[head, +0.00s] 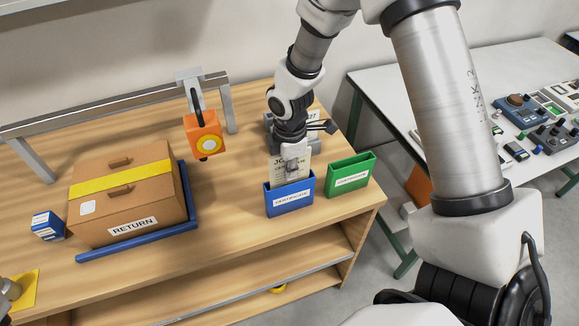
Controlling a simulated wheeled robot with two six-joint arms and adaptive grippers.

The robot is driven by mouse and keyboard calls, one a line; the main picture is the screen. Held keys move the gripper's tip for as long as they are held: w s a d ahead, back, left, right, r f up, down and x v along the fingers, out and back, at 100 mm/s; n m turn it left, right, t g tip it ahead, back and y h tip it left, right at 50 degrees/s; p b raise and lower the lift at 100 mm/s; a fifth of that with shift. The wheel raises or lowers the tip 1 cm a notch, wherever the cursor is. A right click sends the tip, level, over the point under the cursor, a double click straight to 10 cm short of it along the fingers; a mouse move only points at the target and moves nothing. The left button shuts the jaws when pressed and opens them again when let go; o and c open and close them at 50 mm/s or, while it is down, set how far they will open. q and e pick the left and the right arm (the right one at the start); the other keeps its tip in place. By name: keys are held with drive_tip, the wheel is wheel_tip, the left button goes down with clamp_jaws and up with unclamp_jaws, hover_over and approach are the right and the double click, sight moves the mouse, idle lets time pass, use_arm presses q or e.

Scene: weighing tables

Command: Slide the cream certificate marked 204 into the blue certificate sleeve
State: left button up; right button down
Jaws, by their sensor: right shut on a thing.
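The cream certificate (281,171) is upright above the blue certificate sleeve (289,197), with its lower edge at or just inside the sleeve's opening; I cannot tell how deep. Its printed number is partly hidden by my gripper. My right gripper (292,160) is shut on the certificate's upper part, coming down from above. The blue sleeve stands on the wooden table with a white label on its front. My left gripper is not clearly in view; only a bit of grey arm (10,290) shows at the lower left edge.
A green sleeve (351,174) stands close right of the blue one. A cardboard RETURN box (125,195) sits on a blue tray (193,205) at left. An orange hanging scale (205,135) hangs from a grey frame. A grey holder (272,125) is behind my gripper. The table front is clear.

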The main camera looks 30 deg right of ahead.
drive_tip(key=shift+f+b, duration=0.5)
drive_tip(key=shift+f, duration=0.45)
drive_tip(key=c, duration=1.2)
unclamp_jaws()
drive_tip(key=shift+r, duration=0.1)
wheel_tip(320, 180, up, 12)
